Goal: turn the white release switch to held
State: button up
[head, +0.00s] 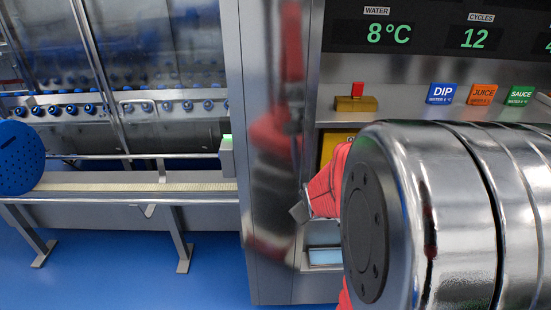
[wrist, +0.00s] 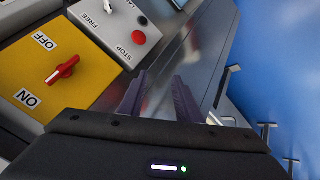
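The control panel with the white release switch (wrist: 108,6) shows at the top of the wrist view. The switch is cut off by the upper edge, beside the label FREE; the held mark is out of sight and its setting cannot be read. My gripper (wrist: 158,80) is open and empty, its two dark purple fingers apart, to the lower right of the switch and touching nothing that I can see. In the head view my arm hides most of this panel, and the gripper cannot be made out clearly.
A red STOP button (wrist: 139,37) lies near the switch. A yellow plate (wrist: 38,66) carries a red ON/OFF knob (wrist: 62,70). In the head view a red button on a yellow box (head: 356,103) stands on a ledge, and a blue perforated disc (head: 20,158) is at far left.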

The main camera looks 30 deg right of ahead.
jog(key=d+f+n+t+h, duration=0.1)
jog(key=d+f+n+t, duration=0.3)
jog(key=d+f, duration=0.85)
jog(key=s+d+f+t+h, duration=0.1)
jog(key=s+d+t+h, duration=0.1)
jog(key=s, duration=0.3)
jog(key=s+d+f+t+h, duration=0.1)
jog(key=s+d+f+t, duration=0.1)
jog(key=s, duration=0.4)
jog(key=shift+s+f+n+t+h, duration=0.2)
jog(key=shift+f+n+t+h, duration=0.1)
jog(key=shift+h, duration=0.1)
jog(key=shift+w, duration=0.1)
jog(key=x, duration=1.3)
jog(key=shift+w+d, duration=0.15)
jog(key=shift+w, duration=0.15)
jog(key=shift+c, duration=0.4)
grip_shut()
